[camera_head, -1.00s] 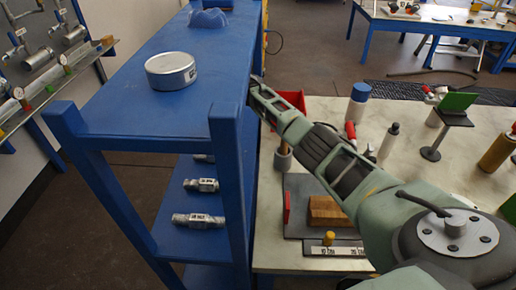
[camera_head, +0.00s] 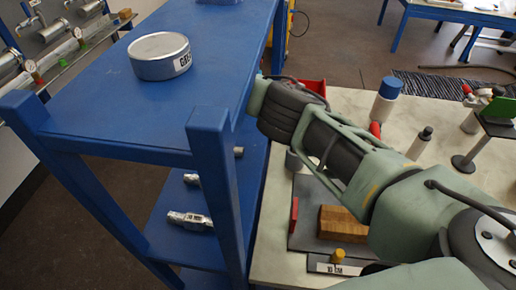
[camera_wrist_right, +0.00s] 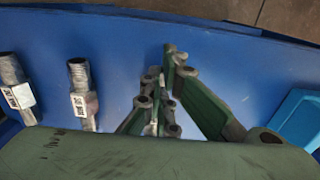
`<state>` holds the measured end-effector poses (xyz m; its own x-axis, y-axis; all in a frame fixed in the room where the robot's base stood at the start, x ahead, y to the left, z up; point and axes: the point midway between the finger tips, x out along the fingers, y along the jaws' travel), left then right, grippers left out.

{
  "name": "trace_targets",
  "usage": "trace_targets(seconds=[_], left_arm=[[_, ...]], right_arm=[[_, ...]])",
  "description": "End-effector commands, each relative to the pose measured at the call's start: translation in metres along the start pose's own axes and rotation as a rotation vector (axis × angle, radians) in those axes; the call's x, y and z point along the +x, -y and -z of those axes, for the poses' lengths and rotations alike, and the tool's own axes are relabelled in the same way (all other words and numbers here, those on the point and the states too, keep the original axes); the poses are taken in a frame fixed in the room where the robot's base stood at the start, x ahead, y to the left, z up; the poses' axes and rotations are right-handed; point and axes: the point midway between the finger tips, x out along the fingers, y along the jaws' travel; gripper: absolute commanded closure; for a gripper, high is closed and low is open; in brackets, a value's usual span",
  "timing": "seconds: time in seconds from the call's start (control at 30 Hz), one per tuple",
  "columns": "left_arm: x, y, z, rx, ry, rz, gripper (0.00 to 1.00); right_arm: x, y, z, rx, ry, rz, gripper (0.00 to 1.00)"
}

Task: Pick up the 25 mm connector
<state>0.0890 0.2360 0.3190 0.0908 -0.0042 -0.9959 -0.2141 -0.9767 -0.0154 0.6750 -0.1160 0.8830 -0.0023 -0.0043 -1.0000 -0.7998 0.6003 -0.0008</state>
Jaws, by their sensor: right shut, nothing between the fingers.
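Metal connectors lie on the blue shelf's lower level in the head view: one in front (camera_head: 190,220), one behind it (camera_head: 192,180), and the end of another (camera_head: 238,151) partly behind the post. Their size markings are too small to read, so I cannot tell which is the 25 mm one. In the right wrist view, two connectors, left (camera_wrist_right: 15,90) and right (camera_wrist_right: 82,95), lie side by side with pale labels. My right gripper (camera_wrist_right: 163,75) is shut and empty, to the right of both and apart from them. In the head view its fingers are hidden behind the shelf. My left gripper is not in view.
The blue shelf's post (camera_head: 215,170) and top board (camera_head: 110,115) stand close to my right arm. A round metal tin (camera_head: 160,62) sits on top. A light blue object (camera_wrist_right: 297,115) is at the right in the wrist view. A wooden block (camera_head: 342,225) lies on the table.

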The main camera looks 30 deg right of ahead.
Motion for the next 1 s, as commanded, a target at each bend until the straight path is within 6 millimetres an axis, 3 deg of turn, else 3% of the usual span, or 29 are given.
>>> trace_targets(seconds=[0.47, 0.77, 1.0], left_arm=[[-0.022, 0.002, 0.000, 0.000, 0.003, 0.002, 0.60], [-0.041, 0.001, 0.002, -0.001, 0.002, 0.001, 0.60], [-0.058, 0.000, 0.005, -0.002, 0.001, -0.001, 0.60]], right_arm=[[-0.002, 0.000, 0.058, 0.003, 0.002, -0.001, 1.00], [-0.002, 0.000, 0.113, 0.004, 0.001, -0.001, 1.00], [-0.003, 0.000, 0.166, 0.005, 0.000, -0.001, 1.00]])
